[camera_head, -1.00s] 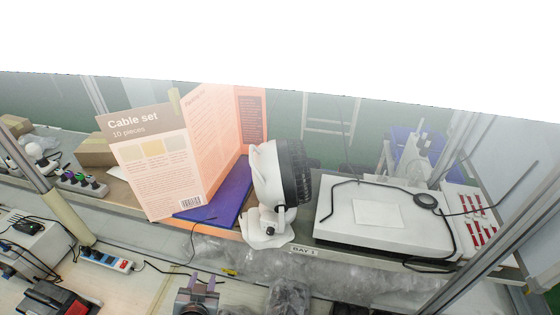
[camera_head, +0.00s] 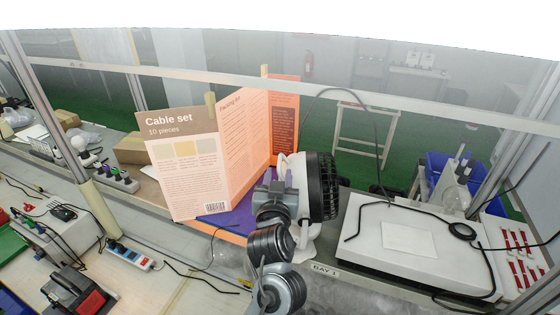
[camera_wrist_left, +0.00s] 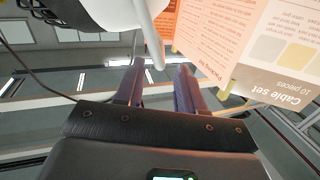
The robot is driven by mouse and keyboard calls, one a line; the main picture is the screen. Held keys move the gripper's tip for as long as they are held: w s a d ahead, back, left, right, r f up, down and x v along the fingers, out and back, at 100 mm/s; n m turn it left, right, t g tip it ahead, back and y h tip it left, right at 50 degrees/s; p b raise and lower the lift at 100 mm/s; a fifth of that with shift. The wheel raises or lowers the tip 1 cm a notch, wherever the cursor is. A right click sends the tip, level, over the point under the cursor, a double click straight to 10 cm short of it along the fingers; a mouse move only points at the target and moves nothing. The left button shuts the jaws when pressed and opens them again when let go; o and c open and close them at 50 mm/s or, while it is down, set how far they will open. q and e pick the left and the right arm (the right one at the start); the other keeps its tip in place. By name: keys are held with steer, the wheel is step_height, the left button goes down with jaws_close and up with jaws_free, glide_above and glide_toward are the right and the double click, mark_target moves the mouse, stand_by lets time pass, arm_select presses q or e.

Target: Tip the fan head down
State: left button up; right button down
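The fan stands on the bench, its black-grilled head (camera_head: 322,187) upright and facing right, with a white rear housing (camera_head: 298,172). Its white stand (camera_head: 308,236) is partly hidden behind my arm. My left gripper (camera_head: 276,178) is raised behind the fan head, close to the white housing. In the left wrist view, the two purple fingers (camera_wrist_left: 158,80) are apart. A white curved bar of the fan (camera_wrist_left: 152,35) reaches down toward the gap between them; contact cannot be told. The dark fan grille (camera_wrist_left: 62,8) shows at the top left. My right gripper is not in view.
An open orange "Cable set" card (camera_head: 183,165) stands left of the fan, near a purple mat (camera_head: 240,216). A white box (camera_head: 400,262) with a black cable lies to the right. A power strip (camera_head: 124,258) is at the lower left.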

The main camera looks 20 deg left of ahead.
mark_target(279, 168)
arm_select(q)
steer(key=p+x, duration=0.1)
steer(key=x, duration=0.5)
steer(key=shift+w+a, duration=0.1)
steer(key=shift+w, duration=0.2)
jaws_close()
